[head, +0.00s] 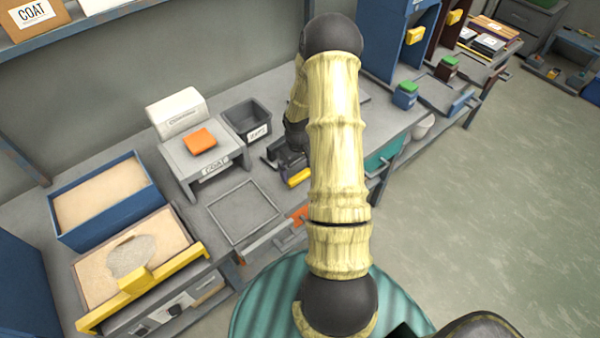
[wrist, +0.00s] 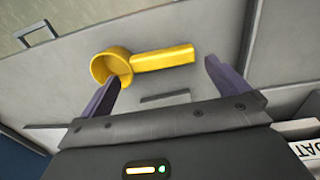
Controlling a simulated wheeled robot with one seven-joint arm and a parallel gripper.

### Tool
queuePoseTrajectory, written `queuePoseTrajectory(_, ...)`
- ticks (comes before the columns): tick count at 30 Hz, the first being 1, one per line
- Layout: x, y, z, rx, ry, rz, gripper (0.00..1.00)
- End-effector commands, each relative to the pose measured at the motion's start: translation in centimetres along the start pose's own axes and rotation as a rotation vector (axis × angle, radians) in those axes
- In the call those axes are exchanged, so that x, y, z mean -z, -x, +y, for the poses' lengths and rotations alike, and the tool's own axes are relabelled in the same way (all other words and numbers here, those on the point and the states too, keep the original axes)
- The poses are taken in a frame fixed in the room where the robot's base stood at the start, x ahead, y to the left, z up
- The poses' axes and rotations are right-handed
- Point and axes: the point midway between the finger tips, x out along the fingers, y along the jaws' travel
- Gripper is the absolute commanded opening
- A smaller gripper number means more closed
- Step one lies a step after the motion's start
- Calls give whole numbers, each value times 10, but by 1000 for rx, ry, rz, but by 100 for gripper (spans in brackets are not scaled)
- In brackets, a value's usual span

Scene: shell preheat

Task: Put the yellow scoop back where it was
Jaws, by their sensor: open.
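The yellow scoop (wrist: 165,59) has a round cup at the left and a straight flat handle to the right in the wrist view. It appears to lie on a grey surface. My gripper (wrist: 163,70) is open, with one dark purple finger by the cup and the other beyond the handle's right end. I cannot tell whether either finger touches the scoop. In the head view my gripper (head: 286,162) is low over the bench, partly hidden by my arm. A small yellow piece (head: 299,178) shows beside it, probably part of the scoop.
A dark grey bin (head: 246,122) stands near my gripper. A square frame (head: 243,213) lies in front. A blue sand box (head: 105,200) and a yellow-edged sand tray (head: 90,285) are at the left.

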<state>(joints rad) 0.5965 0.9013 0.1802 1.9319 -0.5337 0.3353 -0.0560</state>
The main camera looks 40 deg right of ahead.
Motion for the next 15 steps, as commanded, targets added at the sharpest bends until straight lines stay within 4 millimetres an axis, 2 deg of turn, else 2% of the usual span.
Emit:
queuePoseTrajectory(9, 0, 57, 1, -2, -2, 3, 100)
queuePoseTrajectory(15, 0, 73, 0, 0, -1, 0, 100)
